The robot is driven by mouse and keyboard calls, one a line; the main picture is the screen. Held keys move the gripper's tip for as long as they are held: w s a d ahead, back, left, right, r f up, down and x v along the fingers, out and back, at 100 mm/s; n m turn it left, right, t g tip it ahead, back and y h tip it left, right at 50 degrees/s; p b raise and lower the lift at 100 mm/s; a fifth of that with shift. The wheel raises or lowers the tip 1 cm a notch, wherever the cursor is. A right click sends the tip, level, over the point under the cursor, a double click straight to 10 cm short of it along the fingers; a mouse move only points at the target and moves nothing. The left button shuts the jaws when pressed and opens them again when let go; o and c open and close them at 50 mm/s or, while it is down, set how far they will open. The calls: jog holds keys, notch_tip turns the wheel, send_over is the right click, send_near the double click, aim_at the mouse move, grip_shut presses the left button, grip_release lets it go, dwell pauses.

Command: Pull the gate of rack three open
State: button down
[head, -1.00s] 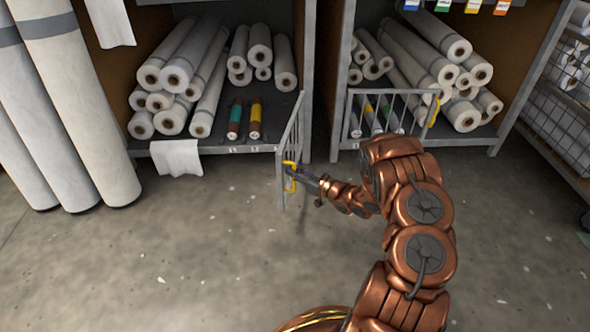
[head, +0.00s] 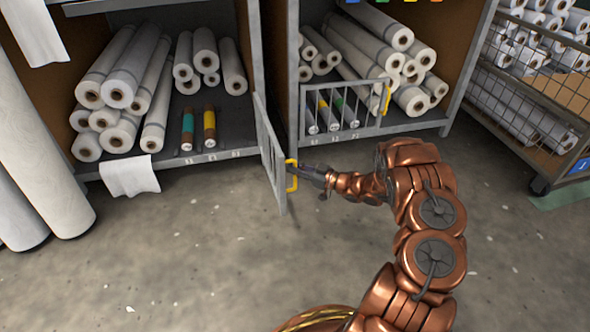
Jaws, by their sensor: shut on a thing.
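The grey barred gate (head: 268,148) of the left rack bay stands swung out from its hinge post, its free end over the floor in front. A yellow handle (head: 290,176) is on its free end. My gripper (head: 302,169) reaches in from the right and is shut on this handle; the fingertips are small and partly hidden. The right rack bay has a similar gate (head: 347,108) with a yellow handle (head: 386,98), standing across the lower front of its bay. I cannot read which bay is rack three.
Pale rolls and two colour-banded rolls (head: 209,128) lie in the left bay, with a white sheet (head: 130,177) over its front edge. Tall rolls (head: 40,135) stand at the left. A wire-sided cart (head: 525,105) stands at the right. The floor (head: 200,255) in front is clear.

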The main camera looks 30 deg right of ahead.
jog(key=c, duration=1.2)
grip_release()
jog(key=shift+w, duration=0.1)
jog(key=v, duration=1.2)
